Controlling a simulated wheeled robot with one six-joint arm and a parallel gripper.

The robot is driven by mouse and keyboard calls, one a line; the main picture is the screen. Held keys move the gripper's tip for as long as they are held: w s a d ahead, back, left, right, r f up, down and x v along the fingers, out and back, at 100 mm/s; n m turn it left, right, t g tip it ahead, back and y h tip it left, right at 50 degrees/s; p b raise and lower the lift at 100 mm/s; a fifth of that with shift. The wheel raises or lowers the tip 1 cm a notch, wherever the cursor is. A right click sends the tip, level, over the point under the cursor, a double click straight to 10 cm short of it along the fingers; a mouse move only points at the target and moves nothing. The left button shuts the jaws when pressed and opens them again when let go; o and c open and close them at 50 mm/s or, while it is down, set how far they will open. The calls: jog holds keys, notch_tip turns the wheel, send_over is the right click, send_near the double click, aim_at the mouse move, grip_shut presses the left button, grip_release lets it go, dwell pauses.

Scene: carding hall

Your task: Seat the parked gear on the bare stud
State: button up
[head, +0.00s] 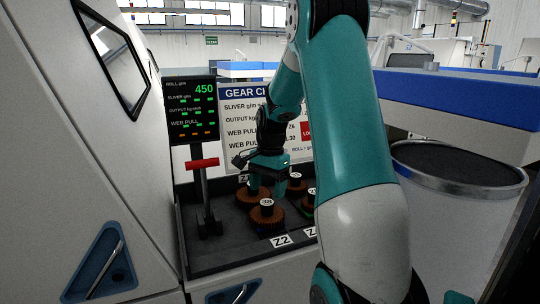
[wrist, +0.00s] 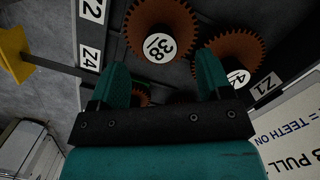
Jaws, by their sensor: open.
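My gripper (head: 268,172) is above the gear tray in the head view. In the wrist view its two fingers (wrist: 163,82) are apart with nothing gripped between them. A brown gear with a white 38 disc (wrist: 160,28) lies just beyond the fingertips; it also shows at the tray's front (head: 267,214). Another brown gear, partly labelled 42 (wrist: 232,58), is beside it, partly behind the right finger. A third gear (wrist: 141,98) shows only as an edge between the fingers. I cannot tell which gear is parked, and no bare stud shows clearly.
The dark tray (head: 225,258) carries labels Z2 (head: 280,240), with Z4 (wrist: 89,57) and Z1 (wrist: 267,86) in the wrist view. A red-handled lever (head: 203,163) stands at the tray's left. Behind are a display (head: 190,110) and a chart board (head: 237,135). A large can (head: 450,215) stands right.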

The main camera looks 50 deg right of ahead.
notch_tip(320, 180, up, 12)
jog(key=d+b, duration=0.1)
jog(key=shift+d+r, duration=0.15)
jog(key=shift+d, duration=0.1)
dwell(0.5)
